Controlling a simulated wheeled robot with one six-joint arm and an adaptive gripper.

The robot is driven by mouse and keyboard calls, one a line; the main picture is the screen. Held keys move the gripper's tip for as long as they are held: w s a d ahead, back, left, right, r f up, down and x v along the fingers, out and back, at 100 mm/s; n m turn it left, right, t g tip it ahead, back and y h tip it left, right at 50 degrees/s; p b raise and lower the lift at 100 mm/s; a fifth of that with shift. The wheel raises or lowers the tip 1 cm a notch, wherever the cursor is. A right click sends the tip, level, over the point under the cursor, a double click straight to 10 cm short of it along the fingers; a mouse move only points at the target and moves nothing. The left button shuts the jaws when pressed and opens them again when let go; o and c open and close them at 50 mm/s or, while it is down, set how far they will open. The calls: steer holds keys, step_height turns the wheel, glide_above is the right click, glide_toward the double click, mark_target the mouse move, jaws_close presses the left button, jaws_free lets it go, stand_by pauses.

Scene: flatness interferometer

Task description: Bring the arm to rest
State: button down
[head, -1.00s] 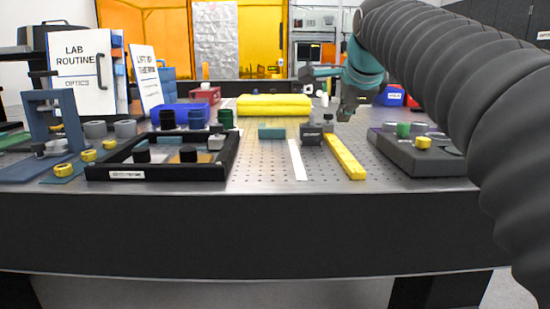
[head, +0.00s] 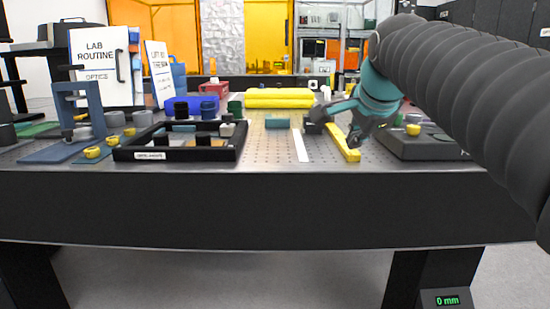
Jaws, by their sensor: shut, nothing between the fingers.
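My arm (head: 460,85), in a dark ribbed sleeve, comes in from the right side of the head view. It ends in a teal wrist (head: 377,92) and my gripper (head: 353,142). The gripper is shut and empty. It hangs over the right part of the optical table (head: 270,168), in front of the far part of a yellow bar (head: 343,147). I cannot tell whether the fingertips touch the bar. The arm hides part of the table's right side.
A grey box (head: 420,146) with a yellow knob stands right of the gripper. A black tray (head: 185,154) holds small parts at left. A white strip (head: 300,146) and a teal block (head: 276,124) lie mid-table. A yellow folded stack (head: 279,98) lies behind.

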steer(key=s+f+n+g, duration=0.3)
steer(key=s+f+n, duration=1.1)
steer(key=s+f, duration=0.9)
step_height(320, 180, down, 4)
steer(key=shift+s+f, duration=0.2)
steer(key=shift+d, duration=0.1)
